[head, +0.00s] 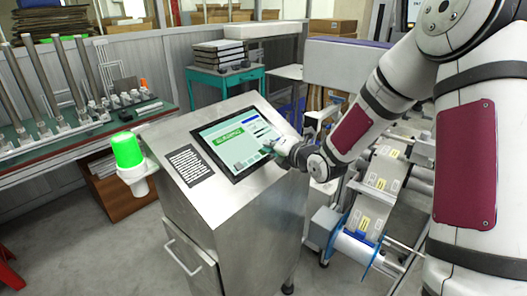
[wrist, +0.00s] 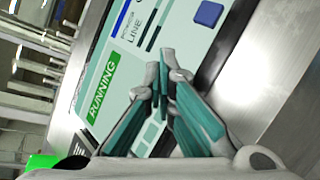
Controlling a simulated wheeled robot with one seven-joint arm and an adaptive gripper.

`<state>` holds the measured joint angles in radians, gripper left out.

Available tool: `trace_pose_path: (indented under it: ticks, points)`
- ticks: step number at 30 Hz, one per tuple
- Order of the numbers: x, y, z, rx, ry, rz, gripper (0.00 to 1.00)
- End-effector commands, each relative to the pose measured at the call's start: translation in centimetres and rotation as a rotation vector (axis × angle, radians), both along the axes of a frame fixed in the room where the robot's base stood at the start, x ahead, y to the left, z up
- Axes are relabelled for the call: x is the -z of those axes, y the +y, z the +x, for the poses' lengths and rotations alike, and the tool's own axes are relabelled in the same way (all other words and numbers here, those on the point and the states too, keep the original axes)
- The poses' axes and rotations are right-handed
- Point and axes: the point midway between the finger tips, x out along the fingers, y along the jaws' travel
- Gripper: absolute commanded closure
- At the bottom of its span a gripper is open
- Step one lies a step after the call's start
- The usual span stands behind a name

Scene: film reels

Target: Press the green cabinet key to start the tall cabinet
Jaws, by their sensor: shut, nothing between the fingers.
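The steel cabinet (head: 235,195) has a tilted touchscreen (head: 212,130) on its sloped top. A green banner (head: 229,138) lies across the screen; in the wrist view the banner (wrist: 103,90) reads RUNNING. Below it are small pale green and white blocks (wrist: 150,132), partly hidden by my fingers. I cannot make out a separate green key. My gripper (head: 268,148) is at the right part of the screen, its fingers together and empty. In the wrist view the fingertips (wrist: 167,80) lie over the screen; I cannot tell whether they touch it. A beacon (head: 127,150) on the cabinet's left glows green.
A blue square (wrist: 208,13) sits at the screen's edge. A printed label (head: 188,166) is left of the screen. A roller machine with film strip (head: 378,180) stands close on the right. A bench with upright posts (head: 60,135) is at the left. Grey floor is open in front.

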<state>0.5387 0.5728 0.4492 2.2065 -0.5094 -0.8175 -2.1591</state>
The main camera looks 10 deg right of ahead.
Motion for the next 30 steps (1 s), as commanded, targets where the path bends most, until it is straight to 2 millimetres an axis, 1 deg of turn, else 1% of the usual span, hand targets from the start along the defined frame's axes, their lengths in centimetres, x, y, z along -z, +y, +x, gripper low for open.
trace_pose_path:
  ticks: [10, 22, 26, 30]
  points:
    - [-1.4, -0.4, -0.7, -0.001, 0.000, -0.002, 1.00]
    - [-1.6, -0.5, -0.8, 0.000, 0.000, -0.001, 1.00]
    - [-2.3, -0.7, -1.1, 0.001, -0.001, -0.001, 1.00]
    - [-3.5, -1.0, -1.6, -0.001, -0.001, -0.002, 1.00]
